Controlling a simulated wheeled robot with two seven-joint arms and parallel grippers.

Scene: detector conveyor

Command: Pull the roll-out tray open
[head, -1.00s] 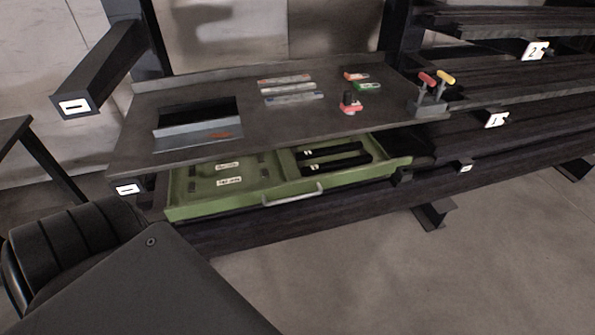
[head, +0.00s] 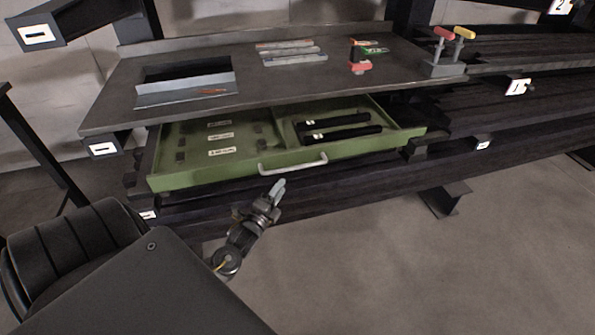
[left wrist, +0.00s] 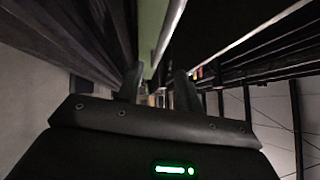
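The green roll-out tray (head: 205,178) sticks out partway from under the dark workbench top in the head view. Its pale handle (head: 293,166) is on the middle of its front. My left gripper (head: 279,187) is just below and in front of the handle, seemingly apart from it. In the left wrist view its two fingers (left wrist: 160,87) are spread, with the green tray front (left wrist: 150,35) and a pale bar, likely the handle (left wrist: 172,28), beyond them. Whether the bar lies between the fingers is unclear. My right gripper is not in view.
The tray holds labels and two black tools (head: 345,133). On the workbench (head: 215,110) are a recessed bin (head: 185,90), several slim packs, a red-and-black item (head: 358,66) and two toggle handles (head: 448,50). A dark beam runs beneath the tray. Floor in front at right is clear.

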